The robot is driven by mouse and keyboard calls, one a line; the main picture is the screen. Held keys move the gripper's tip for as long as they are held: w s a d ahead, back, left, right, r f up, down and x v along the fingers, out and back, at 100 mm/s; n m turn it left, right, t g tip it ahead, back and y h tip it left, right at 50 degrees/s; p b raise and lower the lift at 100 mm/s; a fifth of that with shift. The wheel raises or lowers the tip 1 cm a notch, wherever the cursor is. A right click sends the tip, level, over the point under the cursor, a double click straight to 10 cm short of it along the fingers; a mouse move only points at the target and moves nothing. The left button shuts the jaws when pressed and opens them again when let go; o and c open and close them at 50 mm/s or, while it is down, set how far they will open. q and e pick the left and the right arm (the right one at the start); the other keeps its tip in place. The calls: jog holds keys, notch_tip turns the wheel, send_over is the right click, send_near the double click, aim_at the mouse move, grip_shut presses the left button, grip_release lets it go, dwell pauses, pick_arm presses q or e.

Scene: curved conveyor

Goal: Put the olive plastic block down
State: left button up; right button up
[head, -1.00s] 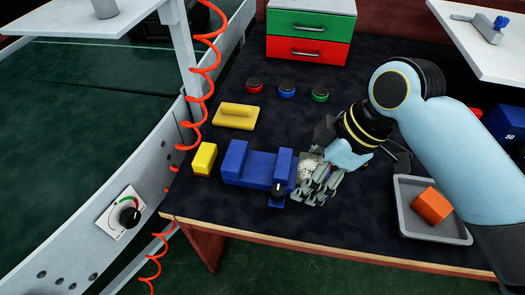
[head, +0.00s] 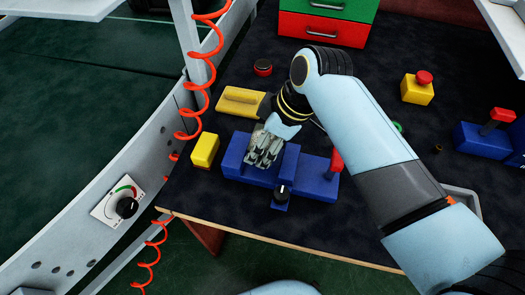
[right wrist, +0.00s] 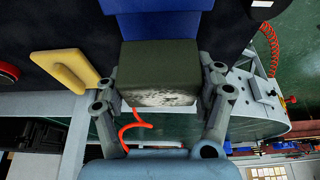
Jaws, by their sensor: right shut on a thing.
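My right gripper (head: 262,160) reaches in from the right in the head view, over the middle of the blue fixture (head: 317,184), between its two raised blocks. In the right wrist view, the gripper (right wrist: 165,110) is shut on the olive block (right wrist: 160,62), a dark green-brown cube with a pale speckled face. The fingers lie on both sides of it. In the head view the fingers mostly hide the block. In the wrist view, part of the blue fixture (right wrist: 155,25) is right beyond the block; whether they touch is unclear. My left gripper is not in view.
A yellow block (head: 205,150) stands left of the fixture and a yellow handled plate (head: 240,101) behind it. A red-buttoned yellow box (head: 417,90) stands at the right. A grey tray (head: 463,200) is mostly hidden.

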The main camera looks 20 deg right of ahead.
jog(key=shift+a+f, duration=0.1)
jog(key=shift+f, duration=0.2)
notch_tip(320, 180, down, 3)
jog(key=shift+r, duration=0.2)
jog(key=shift+f, duration=0.5)
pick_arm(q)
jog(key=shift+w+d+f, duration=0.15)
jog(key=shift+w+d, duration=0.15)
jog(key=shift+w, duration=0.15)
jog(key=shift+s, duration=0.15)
pick_arm(e)
jog(key=o, duration=1.3)
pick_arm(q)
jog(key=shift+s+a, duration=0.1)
